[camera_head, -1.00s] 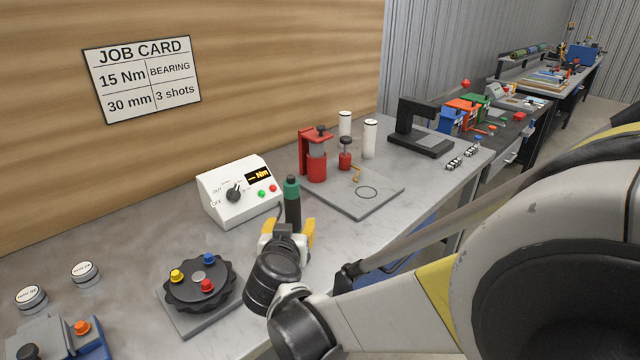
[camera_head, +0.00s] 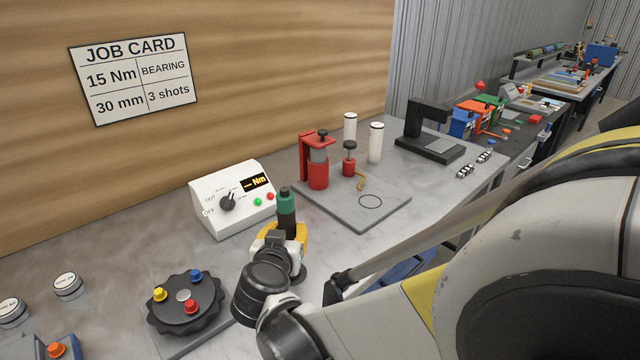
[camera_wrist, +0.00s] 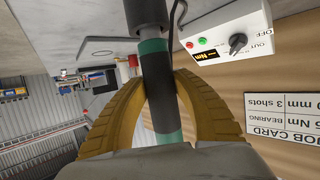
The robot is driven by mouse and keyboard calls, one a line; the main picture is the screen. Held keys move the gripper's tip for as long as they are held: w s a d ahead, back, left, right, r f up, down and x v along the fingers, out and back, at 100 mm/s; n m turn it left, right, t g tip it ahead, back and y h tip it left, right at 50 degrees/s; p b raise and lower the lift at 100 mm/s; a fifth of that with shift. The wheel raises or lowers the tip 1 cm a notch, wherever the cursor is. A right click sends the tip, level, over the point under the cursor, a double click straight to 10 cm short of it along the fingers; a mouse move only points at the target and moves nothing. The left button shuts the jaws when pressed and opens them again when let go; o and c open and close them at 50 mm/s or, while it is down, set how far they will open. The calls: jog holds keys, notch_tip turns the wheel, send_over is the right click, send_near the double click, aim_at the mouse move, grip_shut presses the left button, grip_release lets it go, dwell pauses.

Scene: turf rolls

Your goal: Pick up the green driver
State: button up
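The green driver (camera_head: 286,210) stands upright in the head view, with a green grip and dark parts. In the wrist view the driver (camera_wrist: 160,92) runs down the middle, dark with green bands. My gripper (camera_head: 283,235) has yellow fingers, one on each side of the driver. In the wrist view the fingers of my gripper (camera_wrist: 162,84) curve in and appear to press on the dark grip from both sides. The driver's lower end is hidden behind my gripper in the head view.
A white controller box (camera_head: 232,198) stands just behind the driver. A grey plate (camera_head: 350,212) with a red press (camera_head: 317,172) is to the right. A black rotary fixture (camera_head: 186,318) with coloured knobs is at the front left. Bare bench lies left of the controller.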

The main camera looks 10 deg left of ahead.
aim_at(285, 195)
grip_shut()
notch_tip(285, 195, up, 10)
jog(key=p, duration=0.4)
jog(key=shift+r, duration=0.1)
jog(key=shift+r+p, duration=3.65)
jog(key=shift+r, duration=0.8)
